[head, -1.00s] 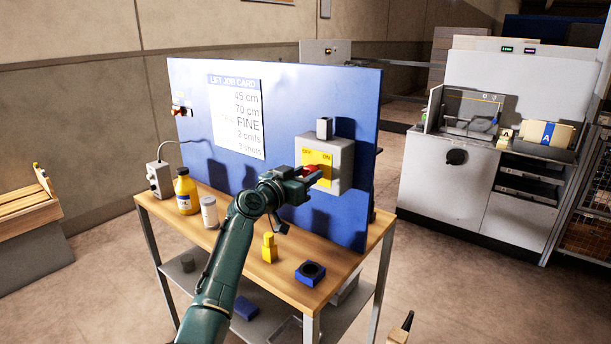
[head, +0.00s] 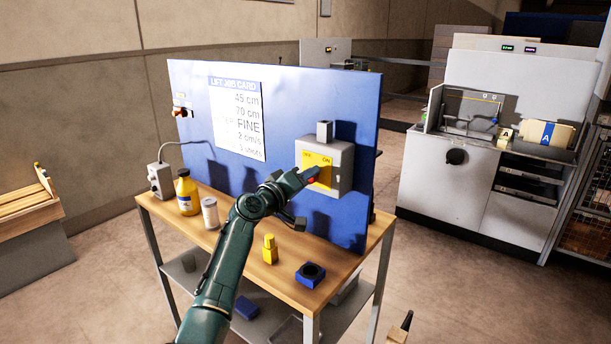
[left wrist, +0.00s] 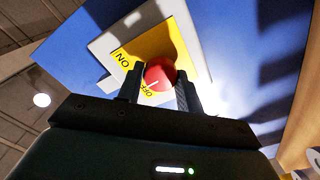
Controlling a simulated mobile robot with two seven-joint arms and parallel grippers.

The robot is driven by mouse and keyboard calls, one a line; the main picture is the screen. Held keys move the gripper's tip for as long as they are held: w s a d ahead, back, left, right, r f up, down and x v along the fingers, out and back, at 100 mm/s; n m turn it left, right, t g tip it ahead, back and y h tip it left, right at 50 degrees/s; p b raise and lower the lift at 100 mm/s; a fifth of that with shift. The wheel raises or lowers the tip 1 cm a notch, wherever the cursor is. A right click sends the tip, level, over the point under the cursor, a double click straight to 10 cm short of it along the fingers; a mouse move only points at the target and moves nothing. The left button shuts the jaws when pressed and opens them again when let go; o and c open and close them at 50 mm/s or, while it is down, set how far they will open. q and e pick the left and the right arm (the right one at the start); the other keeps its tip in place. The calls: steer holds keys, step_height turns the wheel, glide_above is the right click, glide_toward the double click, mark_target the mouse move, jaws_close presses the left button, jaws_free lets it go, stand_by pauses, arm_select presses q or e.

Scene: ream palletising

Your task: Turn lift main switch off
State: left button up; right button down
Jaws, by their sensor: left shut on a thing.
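The lift main switch is a grey box (head: 343,160) with a yellow plate (head: 322,180) marked OFF and ON, on the blue board. Its red knob (left wrist: 160,74) sits between my left fingers in the left wrist view. My left gripper (left wrist: 160,88) is shut on the knob; in the head view it (head: 306,179) hides most of the knob. A white mark on the knob shows near the OFF lettering. My right gripper is not in view.
The blue board (head: 190,90) stands on a wooden bench (head: 235,258) and carries a job card (head: 237,120). A yellow bottle (head: 187,192), a pale jar (head: 210,212), a small yellow object (head: 270,249) and a blue block (head: 310,274) stand on the bench. A white machine (head: 460,190) is at right.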

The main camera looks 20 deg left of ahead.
arm_select(q)
steer(key=shift+n+p, duration=1.5)
steer(key=shift+n, duration=2.7)
steer(key=o, duration=1)
steer(key=v, duration=1.3)
